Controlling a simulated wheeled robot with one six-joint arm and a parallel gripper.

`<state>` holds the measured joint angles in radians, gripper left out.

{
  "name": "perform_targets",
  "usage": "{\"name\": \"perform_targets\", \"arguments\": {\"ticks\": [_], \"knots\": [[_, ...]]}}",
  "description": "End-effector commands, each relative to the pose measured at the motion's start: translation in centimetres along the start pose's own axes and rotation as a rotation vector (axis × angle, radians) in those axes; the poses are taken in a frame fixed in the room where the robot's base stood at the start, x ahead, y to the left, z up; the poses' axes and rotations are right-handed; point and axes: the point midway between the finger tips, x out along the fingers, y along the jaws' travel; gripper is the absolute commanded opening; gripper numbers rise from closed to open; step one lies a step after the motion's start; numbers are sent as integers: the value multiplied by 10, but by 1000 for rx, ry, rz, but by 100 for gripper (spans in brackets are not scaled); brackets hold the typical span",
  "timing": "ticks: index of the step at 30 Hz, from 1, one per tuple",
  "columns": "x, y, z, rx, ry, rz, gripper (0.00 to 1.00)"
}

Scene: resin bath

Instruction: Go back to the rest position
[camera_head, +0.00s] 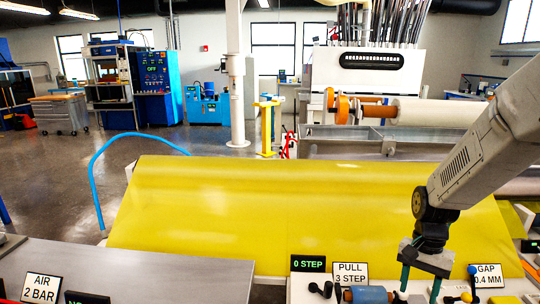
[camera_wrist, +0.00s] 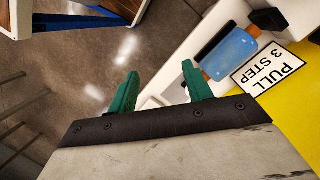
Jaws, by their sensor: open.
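My gripper (camera_head: 420,287) hangs from the arm at the lower right of the head view. Its two green fingers point down, apart, with nothing seen between them. It is above the control panel, between the "PULL 3 STEP" sign (camera_head: 350,273) and the "GAP 0.4 MM" sign (camera_head: 487,276). In the wrist view the fingers (camera_wrist: 160,82) are spread over the grey floor and the white panel edge. A blue cylinder (camera_head: 369,295) sits below the PULL sign; it also shows in the wrist view (camera_wrist: 231,55), clear of the fingers.
A wide yellow sheet (camera_head: 220,210) slopes behind the panel. A "0 STEP" display (camera_head: 308,263) and small knobs stand along the panel. A grey tabletop (camera_head: 150,270) with an "AIR 2 BAR" sign (camera_head: 42,287) is at left. A blue hose (camera_head: 95,175) arches beside the sheet.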

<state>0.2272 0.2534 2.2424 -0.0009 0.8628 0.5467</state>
Motion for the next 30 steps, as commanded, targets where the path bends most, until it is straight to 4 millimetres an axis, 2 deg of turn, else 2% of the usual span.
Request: {"name": "perform_targets", "arguments": {"ticks": [3,9,18,24,30], "knots": [[-32,12,37,-150,3,5,50],[-77,38,104,-405,27,6,50],[-115,78,192,-682,131,-11,50],[-129,94,225,-741,248,-47,50],[-140,97,235,-763,325,-76,50]]}}
